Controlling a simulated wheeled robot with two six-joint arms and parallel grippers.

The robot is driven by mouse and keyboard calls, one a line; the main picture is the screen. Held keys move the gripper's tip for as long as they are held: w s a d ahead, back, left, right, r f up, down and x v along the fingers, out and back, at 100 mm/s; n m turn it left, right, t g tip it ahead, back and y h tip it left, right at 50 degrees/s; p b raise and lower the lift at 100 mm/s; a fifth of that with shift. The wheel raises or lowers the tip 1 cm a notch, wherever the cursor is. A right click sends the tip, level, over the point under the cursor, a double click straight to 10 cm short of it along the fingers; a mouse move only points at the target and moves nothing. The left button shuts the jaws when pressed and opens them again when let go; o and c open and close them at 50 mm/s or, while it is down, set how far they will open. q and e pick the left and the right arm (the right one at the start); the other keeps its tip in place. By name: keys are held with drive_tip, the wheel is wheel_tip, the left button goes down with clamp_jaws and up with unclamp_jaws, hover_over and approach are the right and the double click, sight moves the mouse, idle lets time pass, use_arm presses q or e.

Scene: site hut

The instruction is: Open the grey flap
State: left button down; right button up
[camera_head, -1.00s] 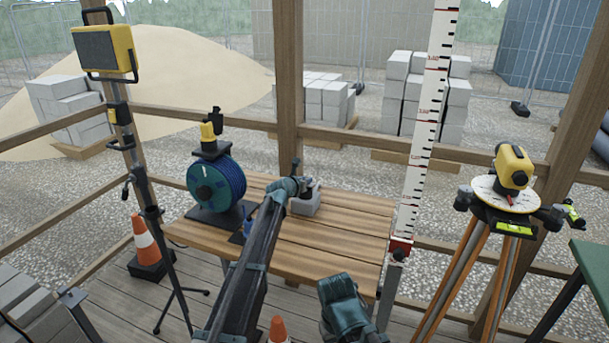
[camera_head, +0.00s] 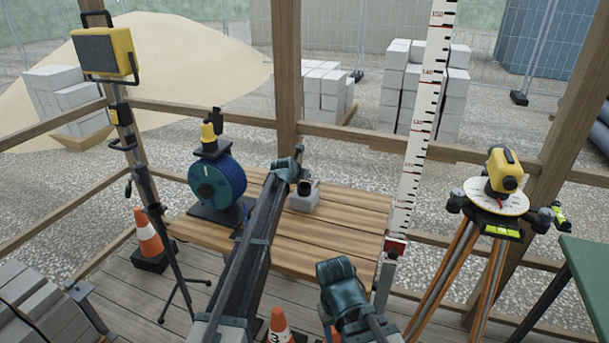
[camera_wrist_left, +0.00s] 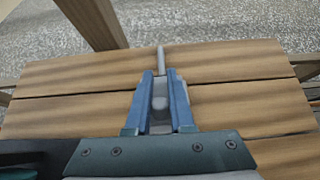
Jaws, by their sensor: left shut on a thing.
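A small grey box (camera_head: 303,201) sits on the wooden table near its back edge in the head view. My left gripper (camera_head: 305,186) is at the top of this box, mostly hidden by its own wrist and arm. In the left wrist view the two blue fingers of my left gripper (camera_wrist_left: 162,78) are closed around a grey piece (camera_wrist_left: 160,103), which I take to be the grey flap. A thin grey rod-like part sticks out beyond the fingertips. How far the flap stands open cannot be told. My right arm shows at the bottom, but its gripper is not visible.
A blue cable reel (camera_head: 217,183) stands on the table (camera_head: 340,225) left of my arm. A red-and-white measuring staff (camera_head: 420,130) rises at the table's right edge. A yellow level on a tripod (camera_head: 501,172) stands farther right. Traffic cones (camera_head: 148,232) stand on the floor.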

use_arm(q)
drive_tip(key=c, duration=0.8)
unclamp_jaws()
drive_tip(key=shift+o, duration=0.2)
drive_tip(key=p+v, duration=0.8)
drive_tip(key=v, duration=0.5)
drive_tip(key=shift+s+r, duration=0.15)
drive_tip(key=shift+s, duration=0.2)
drive_tip(key=shift+a, duration=0.1)
